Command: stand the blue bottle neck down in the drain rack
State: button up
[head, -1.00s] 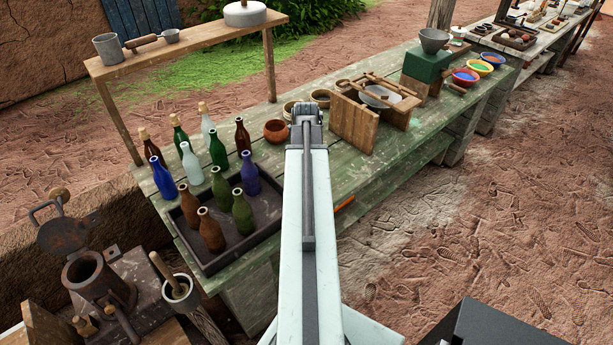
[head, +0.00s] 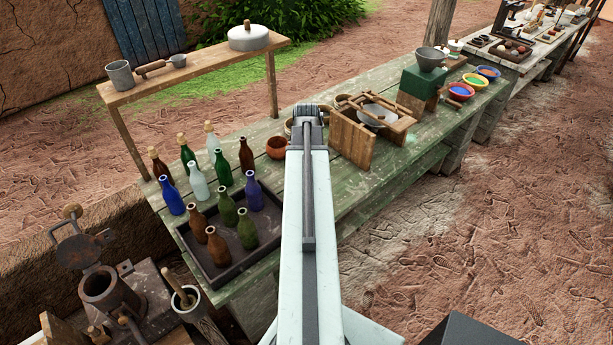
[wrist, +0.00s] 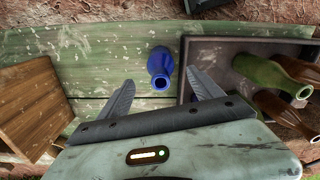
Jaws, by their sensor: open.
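A blue bottle (head: 253,190) stands upright at the far right corner of a dark tray (head: 222,280). In the wrist view the blue bottle (wrist: 161,60) stands on the green table just outside the tray's edge, its open neck towards the camera. My gripper (wrist: 161,80) is open, with one finger on either side of the bottle in that view; I see no contact. In the head view the fingers are hidden behind my arm. A wooden stand (head: 352,139) with slats and a pale basin is to the right; I cannot tell if it is the drain rack.
Several green and brown bottles (head: 217,245) stand in the tray. Another deep blue bottle (head: 172,197) stands left of it among more bottles. A clay bowl (head: 276,147) and a raised shelf (head: 190,70) are behind. Open green tabletop lies between tray and stand.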

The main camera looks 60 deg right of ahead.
notch_tip(320, 180, up, 4)
jog(key=shift+f+p, duration=0.1)
jog(key=shift+p, duration=1)
jog(key=shift+f, duration=0.1)
jog(key=shift+w+a, duration=0.2)
jog(key=shift+w, duration=0.05)
jog(key=w+a, duration=1.7)
jog(key=a, duration=0.4)
jog(key=w+a, duration=0.2)
jog(key=a, duration=1.2)
jog(key=w+a+n, duration=0.1)
jog(key=w+a, duration=0.1)
jog(key=a, duration=1.2)
jog(key=shift+w+a, duration=0.2)
jog(key=shift+a, duration=0.15)
